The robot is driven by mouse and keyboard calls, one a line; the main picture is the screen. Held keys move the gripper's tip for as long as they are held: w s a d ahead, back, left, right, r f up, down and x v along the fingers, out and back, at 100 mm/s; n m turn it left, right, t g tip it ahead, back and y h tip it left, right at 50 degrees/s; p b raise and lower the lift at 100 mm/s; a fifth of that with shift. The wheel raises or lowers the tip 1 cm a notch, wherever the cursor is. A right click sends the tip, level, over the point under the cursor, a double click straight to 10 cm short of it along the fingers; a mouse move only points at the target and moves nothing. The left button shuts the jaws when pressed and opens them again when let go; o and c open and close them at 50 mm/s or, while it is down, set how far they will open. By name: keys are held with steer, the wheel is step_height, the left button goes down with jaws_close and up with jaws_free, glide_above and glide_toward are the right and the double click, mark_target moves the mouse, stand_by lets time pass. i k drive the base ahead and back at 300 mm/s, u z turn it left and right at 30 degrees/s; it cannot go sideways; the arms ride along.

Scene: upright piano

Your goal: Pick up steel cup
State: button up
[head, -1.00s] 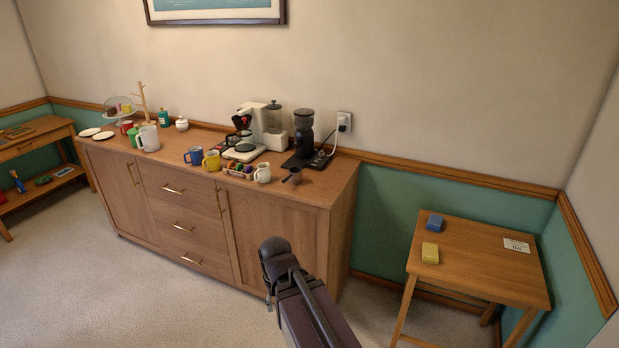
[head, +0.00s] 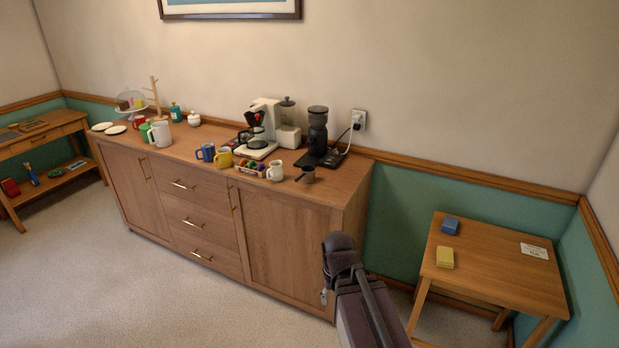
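A small dark grey cup (head: 308,175) with a handle toward the left stands near the front right end of the wooden sideboard; it looks like the steel cup, though its metal is hard to tell at this size. A small white jug (head: 275,172) stands just left of it. My arm rises from the bottom of the head view, in front of the sideboard's right end, below and right of the cup and apart from it. My gripper (head: 324,297) is almost wholly hidden behind the arm; only a small light part shows, so its opening cannot be seen.
The sideboard (head: 290,212) also holds a black grinder (head: 317,131), a coffee maker (head: 263,129), an egg tray (head: 249,168), yellow (head: 225,157) and blue (head: 205,152) mugs. A side table (head: 492,283) stands right. Carpet in front is clear.

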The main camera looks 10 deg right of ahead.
mark_target(304, 178)
steer(key=u, duration=0.05)
steer(key=i, duration=1)
steer(key=z, duration=0.05)
